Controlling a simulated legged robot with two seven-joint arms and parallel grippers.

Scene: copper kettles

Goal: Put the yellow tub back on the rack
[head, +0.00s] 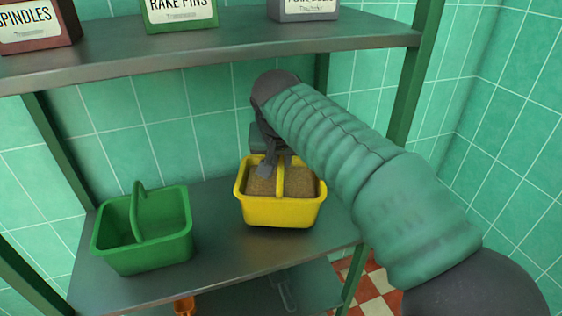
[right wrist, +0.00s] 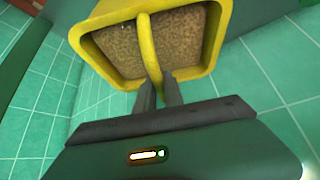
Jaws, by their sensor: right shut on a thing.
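The yellow tub (head: 282,212) is over the right part of the rack's middle shelf (head: 225,236) in the head view. It has a central handle and brown grainy contents. In the head view I cannot tell whether its base touches the shelf. My right gripper (head: 272,165) is shut on the tub's handle from above. In the right wrist view the two fingers (right wrist: 160,92) close around the handle of the yellow tub (right wrist: 214,35). My left gripper is not in view.
A green tub (head: 165,243) with a handle stands on the same shelf to the left. The upper shelf (head: 220,40) holds labelled boxes and overhangs behind my arm. A rack post (head: 412,75) rises at the right. An orange item (head: 184,306) shows on the level below.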

